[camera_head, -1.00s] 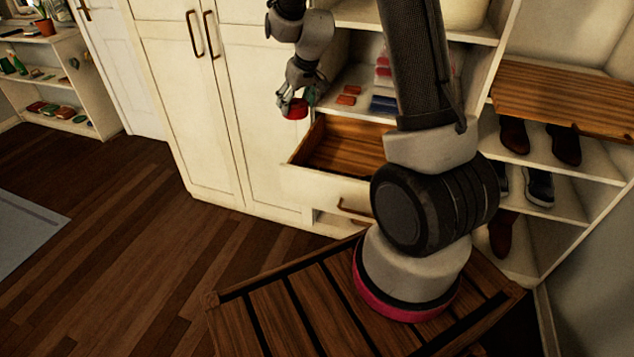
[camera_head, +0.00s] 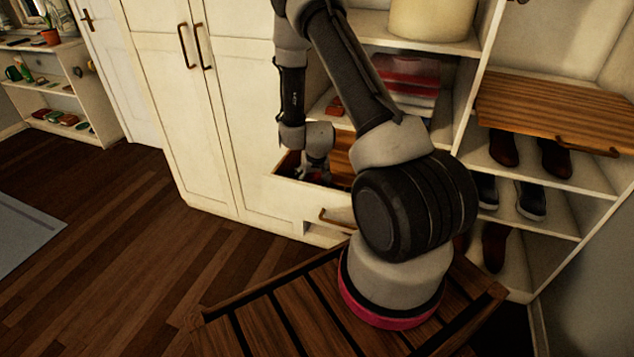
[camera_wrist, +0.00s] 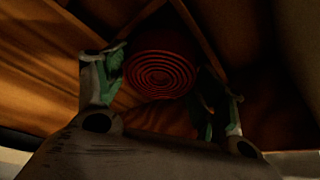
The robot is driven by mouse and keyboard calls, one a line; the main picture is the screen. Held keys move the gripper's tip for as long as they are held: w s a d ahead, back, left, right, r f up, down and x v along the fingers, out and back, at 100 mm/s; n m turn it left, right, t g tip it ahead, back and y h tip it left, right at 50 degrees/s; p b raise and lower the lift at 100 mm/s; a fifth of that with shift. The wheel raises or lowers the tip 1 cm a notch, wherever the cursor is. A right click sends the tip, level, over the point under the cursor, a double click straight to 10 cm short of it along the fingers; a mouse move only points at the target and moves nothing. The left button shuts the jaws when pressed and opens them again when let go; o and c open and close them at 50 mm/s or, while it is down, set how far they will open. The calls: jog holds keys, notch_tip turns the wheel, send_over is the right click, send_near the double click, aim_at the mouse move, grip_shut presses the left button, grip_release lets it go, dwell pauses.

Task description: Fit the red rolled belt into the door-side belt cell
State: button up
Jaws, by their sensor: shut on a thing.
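The red rolled belt (camera_wrist: 160,76) shows its coiled end in the wrist view, between the two fingers of my gripper (camera_wrist: 166,88), which is shut on it. In the head view my gripper (camera_head: 314,174) is down inside the open drawer (camera_head: 308,197), at its left, door-side end. The belt cannot be made out there behind my arm. In the wrist view thin wooden dividers (camera_wrist: 198,32) run close to the belt on the far side. The picture is dark, and I cannot tell whether the belt touches the cell floor or walls.
Tall cabinet doors (camera_head: 180,110) stand to the left. Shoe shelves (camera_head: 570,225) stand to the right. Floor at the left is clear.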

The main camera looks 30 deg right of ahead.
jog(key=shift+f, duration=1)
jog(key=shift+f, duration=0.1)
jog(key=o, duration=1.1)
